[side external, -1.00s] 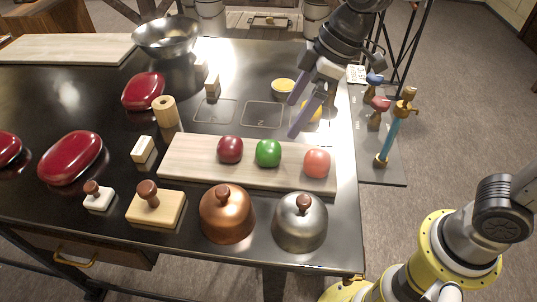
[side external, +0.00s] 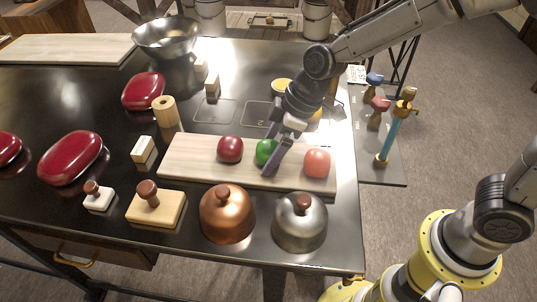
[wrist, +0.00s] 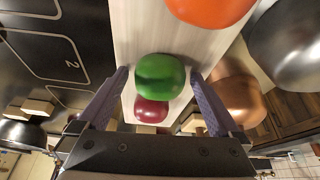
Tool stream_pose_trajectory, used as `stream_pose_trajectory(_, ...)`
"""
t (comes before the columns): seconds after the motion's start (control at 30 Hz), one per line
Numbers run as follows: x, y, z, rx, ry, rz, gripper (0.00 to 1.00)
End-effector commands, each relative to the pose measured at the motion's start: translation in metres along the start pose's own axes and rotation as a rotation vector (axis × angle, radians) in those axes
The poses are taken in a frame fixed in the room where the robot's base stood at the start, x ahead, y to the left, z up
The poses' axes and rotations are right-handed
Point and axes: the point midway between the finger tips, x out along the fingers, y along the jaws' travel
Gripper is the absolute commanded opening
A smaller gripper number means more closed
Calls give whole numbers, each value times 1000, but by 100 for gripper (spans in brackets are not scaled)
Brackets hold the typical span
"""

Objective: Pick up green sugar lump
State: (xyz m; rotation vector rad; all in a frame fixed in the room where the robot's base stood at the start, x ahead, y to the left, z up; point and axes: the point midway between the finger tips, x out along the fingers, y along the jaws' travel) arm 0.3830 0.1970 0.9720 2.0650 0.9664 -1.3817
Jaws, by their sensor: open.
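The green sugar lump (side external: 264,150) is round and sits on the pale wooden board (side external: 195,160), between a dark red lump (side external: 230,149) and an orange-red lump (side external: 317,162). My gripper (side external: 272,157) is low over the board at the green lump, partly hiding it in the side view. In the wrist view the green lump (wrist: 160,77) lies between the two spread fingers of my gripper (wrist: 162,84), with visible gaps on both sides. The dark red lump (wrist: 151,109) shows just beyond it, and the orange-red one (wrist: 211,8) is at the top.
A copper dome (side external: 227,213) and a steel dome (side external: 300,221) stand in front of the board. Wooden stamps (side external: 156,205) and red oval dishes (side external: 71,157) are to the left. A yellow item (side external: 282,86) lies behind, partly hidden by my arm.

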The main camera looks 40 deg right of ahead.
Motion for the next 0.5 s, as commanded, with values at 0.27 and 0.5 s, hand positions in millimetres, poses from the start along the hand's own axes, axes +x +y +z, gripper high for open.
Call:
stream_pose_trajectory(0.27, 0, 0, 0, 0, 1, 1, 87)
stream_pose_trajectory(0.5, 0, 0, 0, 1, 1, 1, 44)
